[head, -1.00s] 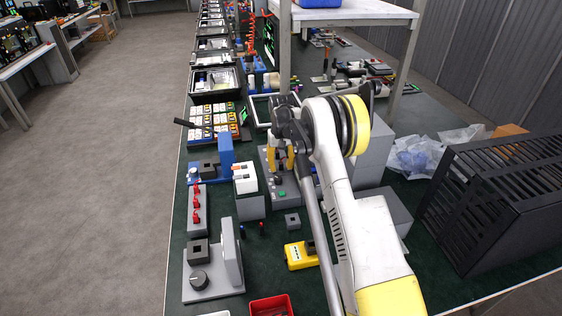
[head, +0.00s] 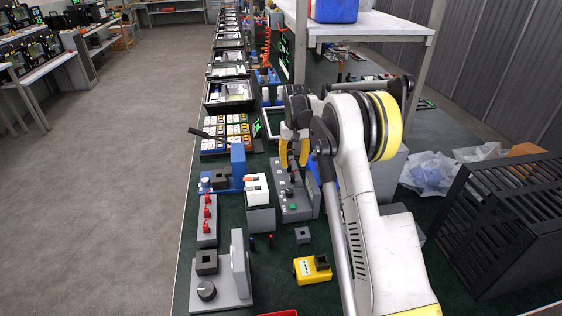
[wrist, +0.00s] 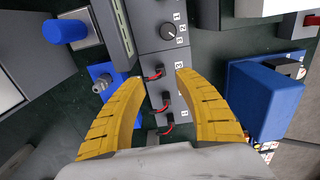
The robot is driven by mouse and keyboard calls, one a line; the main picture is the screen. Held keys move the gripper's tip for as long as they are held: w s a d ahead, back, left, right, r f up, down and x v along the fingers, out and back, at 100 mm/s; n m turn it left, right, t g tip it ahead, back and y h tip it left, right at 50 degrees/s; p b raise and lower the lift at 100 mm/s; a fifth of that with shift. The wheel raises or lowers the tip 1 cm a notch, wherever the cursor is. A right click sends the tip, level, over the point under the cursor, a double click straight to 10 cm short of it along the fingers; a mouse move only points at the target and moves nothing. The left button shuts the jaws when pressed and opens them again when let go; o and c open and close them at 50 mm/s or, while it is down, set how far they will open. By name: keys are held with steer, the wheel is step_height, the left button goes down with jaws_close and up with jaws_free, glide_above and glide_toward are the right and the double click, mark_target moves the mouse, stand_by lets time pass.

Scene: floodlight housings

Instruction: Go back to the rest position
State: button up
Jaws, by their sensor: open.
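My gripper (head: 293,162) hangs from my white arm over the green bench, with its yellow fingers pointing down. In the wrist view the two yellow fingers (wrist: 157,84) are apart, with nothing held between them. Below them is a grey panel box (wrist: 160,70) with a black knob, numbered labels and several red-and-black parts in a row. The same grey box (head: 296,207) shows in the head view, with a green button near its front. The gripper appears above the box; I cannot tell the exact gap.
A blue block fixture (head: 238,160) and a white-topped box (head: 258,190) stand left of the gripper. A yellow device (head: 312,270) lies in front. A black slatted crate (head: 510,220) is at right. A raised white shelf (head: 375,22) stands behind. The floor at left is clear.

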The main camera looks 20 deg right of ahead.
steer(key=s+a+r+t+p, duration=0.1)
steer(key=s+a+r+p, duration=0.2)
steer(key=r, duration=0.4)
steer(key=s+a+r+t, duration=0.1)
steer(key=s+a+r, duration=0.1)
steer(key=s+r, duration=0.4)
steer(key=s+a+r+t+p, duration=0.1)
steer(key=s+a+r+p, duration=0.15)
steer(key=r, duration=0.55)
steer(key=s+a+r+n+t+b, duration=0.1)
steer(key=s+a, duration=0.1)
steer(key=s, duration=0.4)
steer(key=s+a+r+t, duration=0.1)
steer(key=s+a+r, duration=0.1)
steer(key=s, duration=0.5)
steer(key=s+a+f+t, duration=0.1)
steer(key=s+f, duration=0.1)
steer(key=s, duration=0.4)
steer(key=s+a+f+n+t, duration=0.1)
steer(key=s+a+f, duration=0.1)
steer(key=s, duration=0.4)
steer(key=shift+s+a+f+b, duration=0.15)
steer(key=shift+s+f+b, duration=0.15)
steer(key=shift+f, duration=0.55)
